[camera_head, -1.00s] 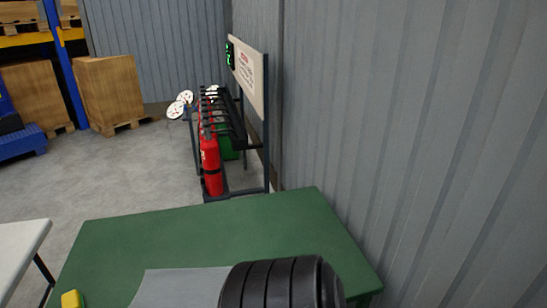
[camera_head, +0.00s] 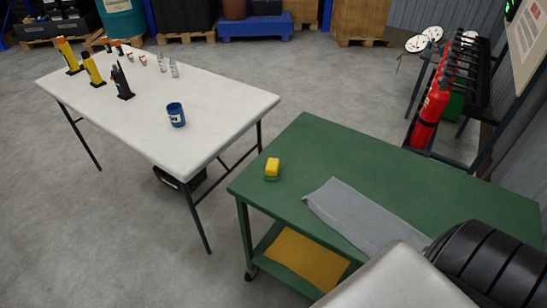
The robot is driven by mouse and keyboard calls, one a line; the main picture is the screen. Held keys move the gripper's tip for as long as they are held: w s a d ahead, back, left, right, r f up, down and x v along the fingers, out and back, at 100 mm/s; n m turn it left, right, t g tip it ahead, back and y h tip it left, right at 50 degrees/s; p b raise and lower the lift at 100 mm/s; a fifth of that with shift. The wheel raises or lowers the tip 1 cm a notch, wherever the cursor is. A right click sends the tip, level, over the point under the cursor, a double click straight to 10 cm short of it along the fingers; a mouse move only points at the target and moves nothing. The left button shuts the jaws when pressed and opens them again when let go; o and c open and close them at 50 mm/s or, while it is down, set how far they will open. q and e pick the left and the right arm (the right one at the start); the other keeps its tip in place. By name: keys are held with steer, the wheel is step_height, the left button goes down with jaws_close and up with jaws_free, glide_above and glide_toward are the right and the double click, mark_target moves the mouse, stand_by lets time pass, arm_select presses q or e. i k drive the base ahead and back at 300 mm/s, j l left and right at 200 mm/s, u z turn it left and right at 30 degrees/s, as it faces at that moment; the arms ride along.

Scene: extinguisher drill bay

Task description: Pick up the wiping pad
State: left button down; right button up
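The wiping pad appears to be the small yellow block with a green layer (camera_head: 272,168), lying near the left edge of the green cart top (camera_head: 345,158). Nothing touches it from above, and the surface around it is bare. A grey cloth (camera_head: 365,215) lies flat to its right, with its near right end partly covered from view. Neither of my grippers shows, so I cannot see whether they are open or shut.
A white table (camera_head: 215,110) stands left, bearing a blue cup (camera_head: 176,115) and several small items. A yellow cloth (camera_head: 305,258) lies on the cart's lower shelf. A black ribbed body (camera_head: 495,262) and a pale rounded part block the bottom right. Red extinguishers (camera_head: 430,108) stand behind.

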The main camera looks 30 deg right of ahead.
mark_target(272, 166)
steer(key=i+j+z, duration=0.2)
steer(key=i+j, duration=0.2)
steer(key=i, duration=0.25)
steer(key=i+j+z, duration=0.2)
steer(key=i+j, duration=0.3)
steer(key=i, duration=0.15)
